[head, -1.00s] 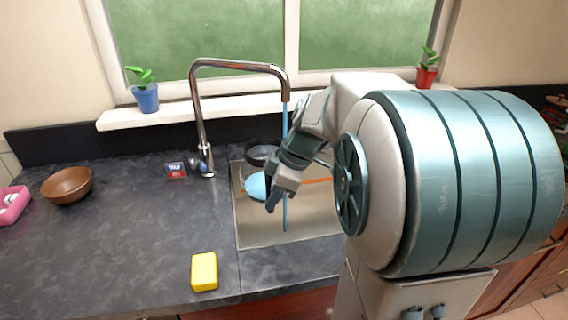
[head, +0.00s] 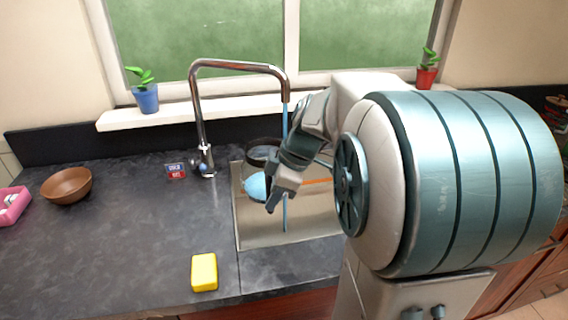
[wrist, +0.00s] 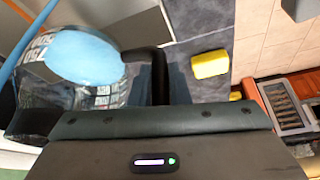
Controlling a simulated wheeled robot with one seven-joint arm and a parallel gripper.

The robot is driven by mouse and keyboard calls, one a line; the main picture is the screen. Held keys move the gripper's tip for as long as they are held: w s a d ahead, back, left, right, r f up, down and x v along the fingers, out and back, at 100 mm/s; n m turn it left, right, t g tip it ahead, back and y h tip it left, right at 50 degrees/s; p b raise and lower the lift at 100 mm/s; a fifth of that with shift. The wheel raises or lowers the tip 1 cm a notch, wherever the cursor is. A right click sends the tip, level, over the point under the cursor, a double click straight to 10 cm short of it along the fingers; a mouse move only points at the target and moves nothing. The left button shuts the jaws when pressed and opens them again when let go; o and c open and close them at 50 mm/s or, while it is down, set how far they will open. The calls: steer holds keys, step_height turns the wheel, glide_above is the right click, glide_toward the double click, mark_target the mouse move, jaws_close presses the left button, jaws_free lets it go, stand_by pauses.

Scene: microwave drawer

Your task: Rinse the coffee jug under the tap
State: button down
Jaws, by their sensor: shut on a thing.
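The clear glass coffee jug (head: 264,152), with a dark rim, is over the sink (head: 290,225). Light blue water shows inside it. My gripper (head: 273,202) is shut on the jug and partly hides it. In the wrist view the jug (wrist: 110,100), its blue water and its dark handle (wrist: 158,72) show beyond my gripper (wrist: 160,120). The chrome tap (head: 200,105) is running. Its thin blue stream (head: 285,118) passes behind my gripper and shows again below it, down to the sink. I cannot tell whether any of it enters the jug.
A yellow sponge (head: 204,272) lies on the counter in front of the sink. A small box (head: 176,170) stands beside the tap, and a brown bowl (head: 67,185) and pink container (head: 12,205) are at left. The counter between is clear.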

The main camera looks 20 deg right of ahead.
steer(key=s+a+r+p, duration=0.1)
steer(key=s+a+r, duration=0.2)
steer(key=a+r, duration=0.1)
stand_by(0.5)
stand_by(0.5)
